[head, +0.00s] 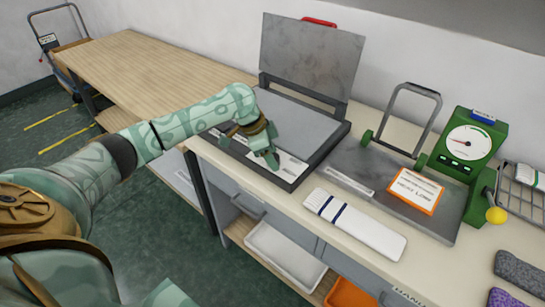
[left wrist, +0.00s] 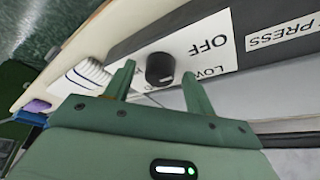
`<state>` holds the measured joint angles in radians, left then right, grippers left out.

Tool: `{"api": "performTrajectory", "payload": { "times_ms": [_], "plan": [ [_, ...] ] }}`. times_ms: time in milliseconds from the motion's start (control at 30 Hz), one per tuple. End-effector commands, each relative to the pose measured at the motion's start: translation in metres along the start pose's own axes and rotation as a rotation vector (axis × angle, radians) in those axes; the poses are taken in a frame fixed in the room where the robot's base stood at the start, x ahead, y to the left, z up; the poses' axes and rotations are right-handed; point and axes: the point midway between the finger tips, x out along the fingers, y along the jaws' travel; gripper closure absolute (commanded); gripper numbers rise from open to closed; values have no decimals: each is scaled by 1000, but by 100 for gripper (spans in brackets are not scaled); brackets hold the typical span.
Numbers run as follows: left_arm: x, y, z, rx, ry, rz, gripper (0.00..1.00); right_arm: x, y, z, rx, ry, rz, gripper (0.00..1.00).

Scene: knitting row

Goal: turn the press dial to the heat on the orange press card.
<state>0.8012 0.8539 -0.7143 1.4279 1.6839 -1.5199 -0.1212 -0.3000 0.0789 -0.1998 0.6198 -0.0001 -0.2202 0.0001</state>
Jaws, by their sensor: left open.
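The press (head: 325,120) stands on the bench with its lid raised. In the left wrist view its black dial (left wrist: 160,69) sits on the front panel, beside white labels reading OFF and LOW. A small pale mark shows on the dial; I cannot tell which label it points to. The orange press card (head: 415,190) lies on a grey plate to the right and appears to read HEAT LOW. My left gripper (head: 268,161) is open at the press front and hides the dial in the head view. In the left wrist view its fingers (left wrist: 160,86) point toward the dial, one either side, with contact unclear.
A folded white cloth with dark stripes (head: 355,222) lies right of the press. A green dial scale (head: 466,148) and a grey metal handle (head: 407,120) stand behind the card. A wooden table (head: 145,70) at the left is bare.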

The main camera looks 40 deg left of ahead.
Motion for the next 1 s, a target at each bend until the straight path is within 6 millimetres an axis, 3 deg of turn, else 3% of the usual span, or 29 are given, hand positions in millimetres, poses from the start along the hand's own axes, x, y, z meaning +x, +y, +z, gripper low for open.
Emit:
{"api": "performTrajectory", "payload": {
  "times_ms": [267, 433, 467, 1000],
  "plan": [
    [2, 0, 0, 0, 0, -1, 45, 0, -2, -1, 1, 1, -3, 64],
    [2, 0, 0, 0, 0, -1, 87, 0, -2, -1, 1, 1, -3, 64],
    [2, 0, 0, 0, 0, -1, 90, 0, -2, -1, 1, 1, -3, 64],
    [-1, -1, -2, 126, 0, 53, 90, -14, 4, -4, -1, 8, 6, 64]
  ]
}}
